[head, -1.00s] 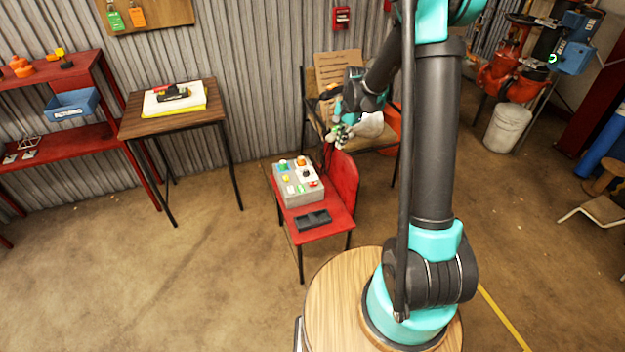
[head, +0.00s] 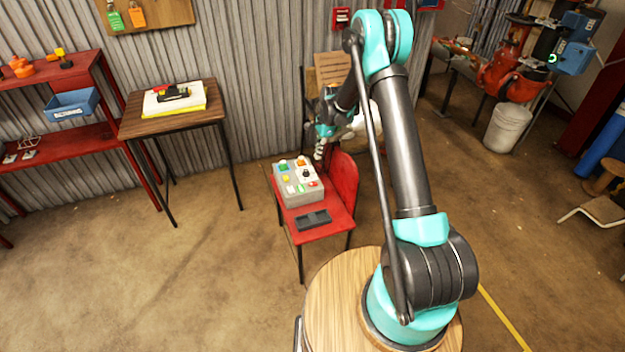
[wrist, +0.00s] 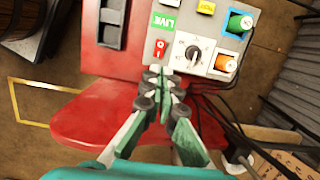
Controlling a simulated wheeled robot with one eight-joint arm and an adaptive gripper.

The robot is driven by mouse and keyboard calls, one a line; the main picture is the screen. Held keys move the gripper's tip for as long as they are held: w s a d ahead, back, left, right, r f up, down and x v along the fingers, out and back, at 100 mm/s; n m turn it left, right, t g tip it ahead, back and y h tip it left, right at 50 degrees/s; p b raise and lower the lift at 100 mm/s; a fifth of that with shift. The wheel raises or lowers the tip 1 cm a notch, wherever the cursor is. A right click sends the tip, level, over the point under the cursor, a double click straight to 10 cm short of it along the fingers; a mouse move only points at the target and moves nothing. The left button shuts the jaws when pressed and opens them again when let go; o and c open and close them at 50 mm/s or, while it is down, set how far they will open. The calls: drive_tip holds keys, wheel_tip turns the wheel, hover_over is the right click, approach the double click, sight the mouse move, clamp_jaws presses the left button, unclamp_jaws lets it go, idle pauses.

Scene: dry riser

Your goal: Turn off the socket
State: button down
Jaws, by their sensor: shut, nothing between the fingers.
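The grey control box (head: 291,198) stands on a red chair (head: 284,223) and carries several coloured parts. In the wrist view the box (wrist: 228,15) shows a red rocker switch (wrist: 160,47) below a green LIVE label (wrist: 162,22). Beside the switch is a white plate with a dark rotary knob (wrist: 193,54). My gripper (wrist: 157,74) is shut and empty, its tips just short of the box edge, near the red switch and knob. In the head view my gripper (head: 319,155) is above the back right of the box. Which part is the socket, I cannot tell.
A dark two-bay tray (head: 313,219) lies on the seat in front of the box. Black cables (wrist: 210,105) run off the box beside my gripper. A wooden table (head: 170,122) stands left; the floor between is clear.

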sight(311, 184)
drive_tip(key=f, duration=0.4)
drive_tip(key=a+f, duration=0.1)
drive_tip(key=f, duration=0.4)
drive_tip(key=s+a+f, duration=0.1)
drive_tip(key=f, duration=0.3)
drive_tip(key=shift+a+f, duration=0.25)
drive_tip(key=shift+f, duration=0.1)
drive_tip(key=shift+s+a+f+h, duration=0.2)
drive_tip(key=shift+a+f+h, duration=0.1)
drive_tip(key=shift+a+h, duration=0.1)
drive_tip(key=shift+f+t+h, duration=0.1)
drive_tip(key=shift+t+h, duration=0.3)
drive_tip(key=shift+h, duration=0.2)
drive_tip(key=shift+s+a+f, duration=0.1)
drive_tip(key=shift+s+a, duration=0.05)
